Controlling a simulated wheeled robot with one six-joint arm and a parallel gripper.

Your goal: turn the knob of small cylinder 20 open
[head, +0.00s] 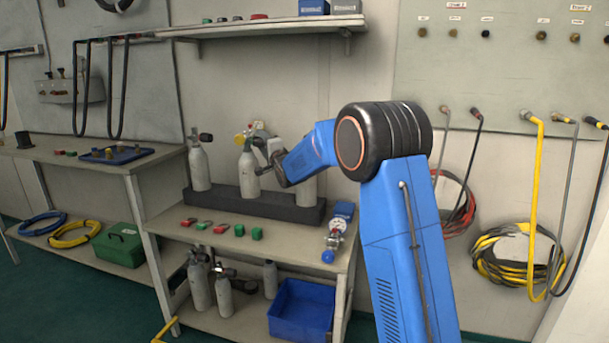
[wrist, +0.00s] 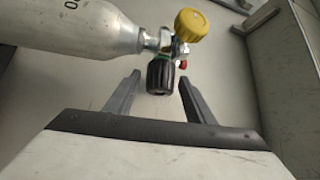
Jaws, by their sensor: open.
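A grey-white small cylinder (wrist: 70,30) lies across the upper left of the wrist view. Its printed number is only partly shown, and I cannot read it surely. Its metal valve carries a yellow knob (wrist: 191,25), a black ribbed knob (wrist: 160,77) and a small red part (wrist: 183,65). My gripper (wrist: 159,84) is open, with one finger on each side of the black knob. I see gaps beside the knob and no clear contact. In the head view my gripper (head: 268,163) is at the middle cylinder (head: 249,178) in the rack, partly covering its valve.
The dark rack (head: 240,203) stands on a bench and also holds a left cylinder (head: 199,166) and a right cylinder (head: 306,190) partly behind my arm. Small red and green items and a gauge (head: 337,226) lie in front. A shelf (head: 265,27) hangs above.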

